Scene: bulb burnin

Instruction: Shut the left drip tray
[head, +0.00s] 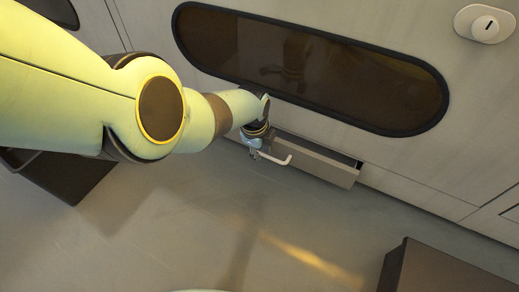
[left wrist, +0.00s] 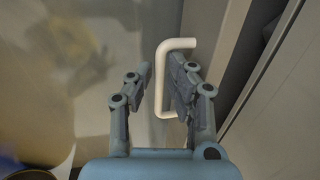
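The drip tray (head: 315,163) is a grey-brown drawer low in the pale front panel, pulled partly out. A dark gap shows at its right end. Its white bar handle (head: 284,160) shows at the left part of its face. My left gripper (head: 255,152) is at the handle, largely hidden by my arm. In the left wrist view, the two fingers (left wrist: 158,92) are apart, with the lower part of the white handle (left wrist: 160,75) between them. The right finger is close to or touching the handle; the left finger is apart from it. My right gripper is not in view.
Above the tray is a long dark window (head: 310,70) with a black rim. A round-ended white plate with a knob (head: 485,24) is at the upper right. Dark brown boxes stand at the lower right (head: 440,272) and left (head: 75,178). The floor before the tray is clear.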

